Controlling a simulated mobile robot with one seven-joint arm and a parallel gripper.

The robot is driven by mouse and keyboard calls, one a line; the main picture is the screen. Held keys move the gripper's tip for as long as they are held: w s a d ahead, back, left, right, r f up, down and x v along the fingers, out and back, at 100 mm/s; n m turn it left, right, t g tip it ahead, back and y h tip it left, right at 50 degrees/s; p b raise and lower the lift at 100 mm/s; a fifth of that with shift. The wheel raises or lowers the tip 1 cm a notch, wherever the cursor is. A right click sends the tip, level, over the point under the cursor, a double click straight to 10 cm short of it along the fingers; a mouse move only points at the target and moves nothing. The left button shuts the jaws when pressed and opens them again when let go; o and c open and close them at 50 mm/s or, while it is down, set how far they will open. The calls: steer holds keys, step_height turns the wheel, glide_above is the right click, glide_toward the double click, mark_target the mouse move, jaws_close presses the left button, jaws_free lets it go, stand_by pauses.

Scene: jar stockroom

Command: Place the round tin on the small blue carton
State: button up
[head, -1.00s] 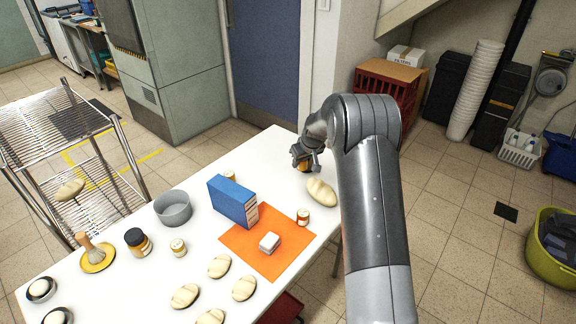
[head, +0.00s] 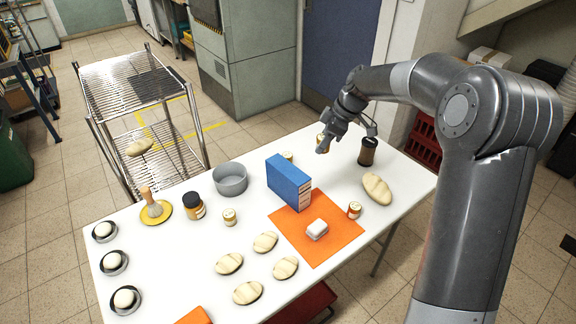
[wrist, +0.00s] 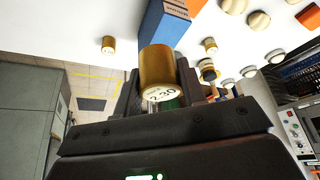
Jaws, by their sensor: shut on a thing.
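My gripper (head: 324,143) is shut on a round gold-brown tin (wrist: 158,72) with a pale label at its lower edge. In the wrist view the tin sits between the two dark fingers. In the head view it is mostly hidden by the gripper, above the back part of the white table. The blue carton (head: 288,183) stands upright at the back edge of an orange mat, to the left of and nearer than my gripper.
A dark jar (head: 368,151) stands right of my gripper, near a loaf (head: 377,188).

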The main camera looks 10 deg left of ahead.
glide_above(283, 168)
steer(key=d, duration=0.2)
steer(key=f, duration=0.6)
steer(key=shift+a+f, duration=0.2)
steer(key=shift+f, duration=2.05)
steer(key=o, duration=1)
steer(key=shift+f, duration=0.1)
steer(key=v, duration=1.2)
steer(key=shift+s+r, duration=0.1)
steer(key=shift+r, duration=0.1)
